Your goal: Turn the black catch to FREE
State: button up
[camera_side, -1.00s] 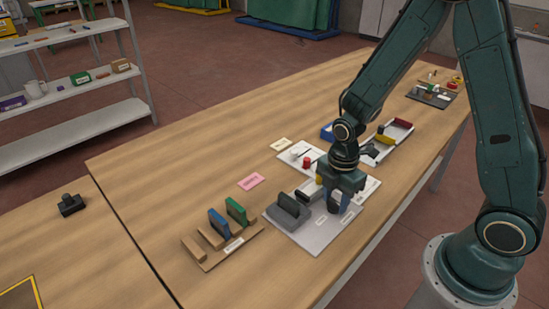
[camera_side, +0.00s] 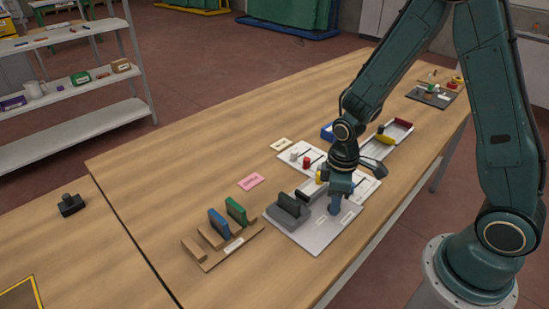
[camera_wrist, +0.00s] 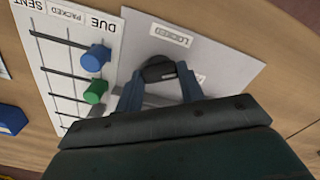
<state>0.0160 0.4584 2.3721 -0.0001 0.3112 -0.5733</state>
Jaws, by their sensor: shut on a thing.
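The black catch (camera_wrist: 158,71) shows in the wrist view on a light grey plate (camera_wrist: 225,52). My gripper (camera_wrist: 157,82) has one blue finger on each side of it and is shut on it. A label reading LOCKED (camera_wrist: 168,33) lies just beyond the catch. A second label (camera_wrist: 200,78) beside the right finger is mostly covered, and I cannot read it. In the side view my gripper (camera_side: 335,208) is low over the grey plate (camera_side: 320,238), and its fingers hide the catch. Which label the catch points to is unclear.
A dark grey block (camera_side: 287,212) stands on the plate, left of my gripper. A wooden rack (camera_side: 215,252) with blue and green pieces is further left. A white board (camera_wrist: 60,25) marked DUE, PACKED and SENT, with blue and green knobs, adjoins the plate.

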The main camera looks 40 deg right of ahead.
jog(key=m, duration=0.6)
jog(key=shift+m, duration=0.3)
dwell(0.4)
jog(key=o, duration=1)
jog(key=shift+r, duration=0.15)
notch_tip(320, 180, up, 14)
jog(key=shift+f, duration=0.25)
jog(key=shift+r, duration=0.1)
